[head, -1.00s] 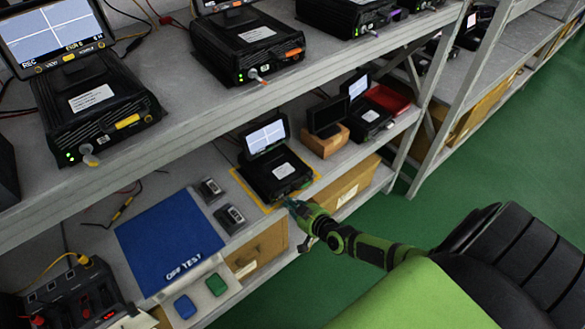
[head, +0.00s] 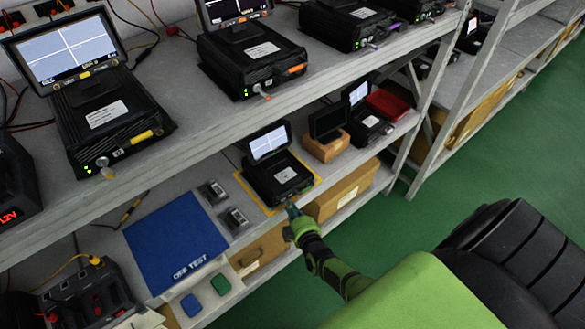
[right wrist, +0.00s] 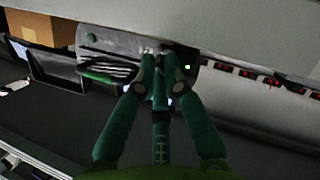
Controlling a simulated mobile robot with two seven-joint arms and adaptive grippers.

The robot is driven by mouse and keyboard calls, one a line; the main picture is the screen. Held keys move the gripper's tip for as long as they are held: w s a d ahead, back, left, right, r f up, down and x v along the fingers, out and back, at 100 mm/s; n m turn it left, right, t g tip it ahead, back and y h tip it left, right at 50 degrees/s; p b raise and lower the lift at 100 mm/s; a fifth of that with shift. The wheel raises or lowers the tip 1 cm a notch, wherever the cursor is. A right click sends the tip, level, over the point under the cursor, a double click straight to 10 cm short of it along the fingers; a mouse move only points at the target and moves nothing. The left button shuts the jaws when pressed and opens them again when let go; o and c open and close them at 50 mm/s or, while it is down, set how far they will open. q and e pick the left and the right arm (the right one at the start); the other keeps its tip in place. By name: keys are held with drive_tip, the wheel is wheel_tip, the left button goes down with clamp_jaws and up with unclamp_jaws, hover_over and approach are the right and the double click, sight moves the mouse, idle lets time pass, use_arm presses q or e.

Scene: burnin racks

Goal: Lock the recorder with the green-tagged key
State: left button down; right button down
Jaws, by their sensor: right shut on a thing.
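The recorder (head: 277,182) is a black box with a lit screen on top and a green label on its front. It stands inside a yellow outline on the lower shelf; its front also shows in the right wrist view (right wrist: 115,62). My right gripper (head: 293,212) is at its front right corner. In the right wrist view its fingers (right wrist: 156,60) are closed together at the recorder's front, near a small green light. The key between them is mostly hidden, with a small pale bit at the tips. I cannot tell whether it sits in the lock. My left gripper is out of view.
More recorders with coloured tags, such as a yellow-tagged one (head: 110,120), stand on the upper shelf above. A blue mat (head: 172,240) lies left of the recorder. A brown block (head: 325,147) and red bin (head: 388,105) are to its right. Green floor is open at right.

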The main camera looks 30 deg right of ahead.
drive_tip(key=shift+w+a+r+n, duration=0.1)
drive_tip(key=shift+w+r+n, duration=0.05)
drive_tip(key=shift+n, duration=0.15)
idle(0.4)
drive_tip(key=c, duration=1.3)
unclamp_jaws()
drive_tip(key=v, duration=0.8)
drive_tip(key=shift+a+f, duration=0.1)
drive_tip(key=shift+f, duration=0.15)
